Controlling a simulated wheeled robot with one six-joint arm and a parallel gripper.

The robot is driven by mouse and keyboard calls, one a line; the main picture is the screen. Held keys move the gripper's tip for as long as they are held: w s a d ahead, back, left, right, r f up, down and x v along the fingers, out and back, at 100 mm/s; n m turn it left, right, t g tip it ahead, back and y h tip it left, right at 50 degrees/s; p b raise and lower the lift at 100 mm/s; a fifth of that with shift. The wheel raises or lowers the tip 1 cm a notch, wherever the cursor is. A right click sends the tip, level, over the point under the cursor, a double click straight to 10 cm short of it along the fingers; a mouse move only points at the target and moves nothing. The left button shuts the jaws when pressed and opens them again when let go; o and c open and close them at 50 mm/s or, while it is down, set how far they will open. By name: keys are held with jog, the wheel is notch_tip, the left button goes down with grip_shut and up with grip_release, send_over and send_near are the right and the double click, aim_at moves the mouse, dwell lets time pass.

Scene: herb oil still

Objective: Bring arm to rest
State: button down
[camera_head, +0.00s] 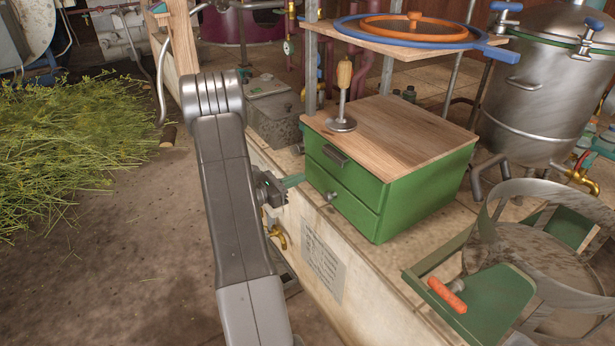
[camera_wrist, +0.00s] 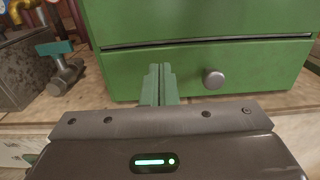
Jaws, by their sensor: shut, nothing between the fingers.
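My gripper (camera_head: 291,181) is shut and empty, with its green fingers together just in front of the green drawer box. My grey arm rises in front of the stone ledge in the head view. In the wrist view the shut fingers (camera_wrist: 159,84) point at the lower drawer, left of its round knob (camera_wrist: 213,78). The green drawer box (camera_head: 425,192) has a wooden top and two drawers that look shut. I cannot tell whether the fingertips touch the drawer front.
A wooden-handled tool (camera_head: 343,90) stands on the box's wooden top. A shelf above holds blue and orange rings (camera_head: 414,27). A metal vessel (camera_head: 545,85) stands at the back right. A green frame with an orange handle (camera_head: 447,295) is at front right. Cut herbs (camera_head: 75,145) lie left; bare floor (camera_head: 120,260) is below them.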

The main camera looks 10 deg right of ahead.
aim_at(321, 169)
jog(key=p+v, duration=0.1)
jog(key=v, duration=0.7)
jog(key=shift+w, duration=0.1)
jog(key=b+x, duration=0.1)
jog(key=x, duration=1.2)
jog(key=shift+w+d+f, duration=0.1)
jog(key=shift+w+d, duration=0.05)
jog(key=shift+d, duration=0.2)
